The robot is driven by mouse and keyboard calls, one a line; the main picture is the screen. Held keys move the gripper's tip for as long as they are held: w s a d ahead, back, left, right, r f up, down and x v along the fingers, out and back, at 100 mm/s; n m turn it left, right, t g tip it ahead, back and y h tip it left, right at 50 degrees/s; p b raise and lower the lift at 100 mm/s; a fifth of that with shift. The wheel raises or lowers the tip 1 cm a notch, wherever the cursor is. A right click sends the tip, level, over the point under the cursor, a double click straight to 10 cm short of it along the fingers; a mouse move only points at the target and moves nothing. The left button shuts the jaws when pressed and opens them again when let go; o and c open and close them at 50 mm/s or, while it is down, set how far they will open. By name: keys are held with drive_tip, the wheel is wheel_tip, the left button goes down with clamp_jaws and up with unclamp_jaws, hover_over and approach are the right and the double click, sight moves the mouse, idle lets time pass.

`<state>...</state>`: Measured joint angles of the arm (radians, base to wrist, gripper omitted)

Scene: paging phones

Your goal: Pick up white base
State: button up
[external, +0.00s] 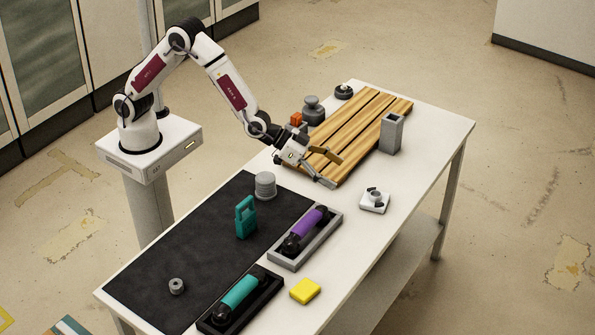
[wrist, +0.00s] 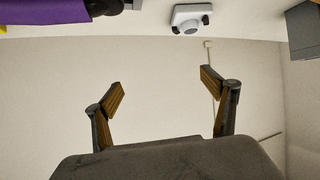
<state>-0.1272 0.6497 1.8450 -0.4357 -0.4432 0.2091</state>
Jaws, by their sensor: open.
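The white base (external: 374,201) is a small, low, squarish piece with a raised round middle and dark parts at its sides. It sits on the bare white table right of the purple handset. It also shows at the top middle of the wrist view (wrist: 190,17). My gripper (external: 334,170) is open and empty, above the table beside the wooden board's near edge. It is to the left of the white base and apart from it. In the wrist view its two fingers (wrist: 162,92) are spread with nothing between them.
A purple handset (external: 309,227) lies in a grey tray (external: 330,236), a teal handset (external: 240,291) in a black one. A yellow block (external: 305,291) lies near the front. White table around the base is clear.

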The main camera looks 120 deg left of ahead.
sight(372, 195)
drive_tip(key=a+f+y, duration=0.1)
drive_tip(key=a+f, duration=0.1)
drive_tip(key=f, duration=0.1)
drive_tip(key=w+a+f+n+y, duration=0.1)
drive_tip(key=a+f, duration=0.1)
drive_tip(key=f, duration=0.2)
drive_tip(key=w+a+f+y, duration=0.1)
drive_tip(key=a+f, duration=0.2)
drive_tip(key=shift+w+f, duration=0.1)
drive_tip(key=shift+f, duration=0.2)
drive_tip(key=shift+x, duration=1.25)
drive_tip(key=shift+s+a+x, duration=0.1)
drive_tip(key=shift+a+x, duration=0.05)
drive_tip(key=shift+x, duration=0.6)
drive_tip(key=shift+s+a+x, duration=0.1)
drive_tip(key=shift+a+x, duration=0.05)
drive_tip(key=shift+x, duration=1.75)
drive_tip(key=c, duration=1.5)
